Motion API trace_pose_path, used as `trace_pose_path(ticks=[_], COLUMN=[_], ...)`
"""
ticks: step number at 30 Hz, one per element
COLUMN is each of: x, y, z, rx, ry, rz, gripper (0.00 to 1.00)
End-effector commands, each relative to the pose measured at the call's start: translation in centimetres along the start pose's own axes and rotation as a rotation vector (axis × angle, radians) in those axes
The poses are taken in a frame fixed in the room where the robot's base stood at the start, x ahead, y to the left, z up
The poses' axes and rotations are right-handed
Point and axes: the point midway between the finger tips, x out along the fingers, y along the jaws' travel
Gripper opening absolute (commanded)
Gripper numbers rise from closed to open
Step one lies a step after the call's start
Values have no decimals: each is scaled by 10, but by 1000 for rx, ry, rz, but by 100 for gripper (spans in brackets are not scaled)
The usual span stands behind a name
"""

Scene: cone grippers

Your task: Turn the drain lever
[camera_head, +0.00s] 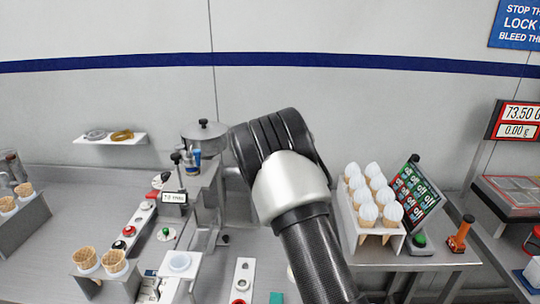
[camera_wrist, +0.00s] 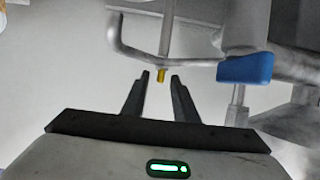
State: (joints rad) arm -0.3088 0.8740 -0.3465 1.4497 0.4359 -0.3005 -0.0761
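In the wrist view a blue handle (camera_wrist: 245,68), likely the drain lever, sits on grey metal fittings to the right of my fingers. My gripper (camera_wrist: 160,78) is open, its two dark fingers apart and pointing at a bent grey pipe (camera_wrist: 190,60). A small brass tip (camera_wrist: 162,75) hangs from the pipe and shows in the gap between the fingertips. I cannot tell from this view whether it is between them or beyond. The fingers appear apart from the blue handle. In the head view my arm hides the gripper.
In the head view a lidded metal pot (camera_head: 204,132) stands on a machine left of my arm. A wall shelf (camera_head: 110,139) is at back left.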

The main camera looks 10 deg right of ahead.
Motion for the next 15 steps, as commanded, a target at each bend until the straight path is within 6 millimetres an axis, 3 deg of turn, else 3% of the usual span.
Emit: trace_pose_path(ticks=[11,15], x=[6,6], y=[0,0], z=[0,0], rx=[1,1], ry=[1,0], rz=[0,0], gripper=[27,3])
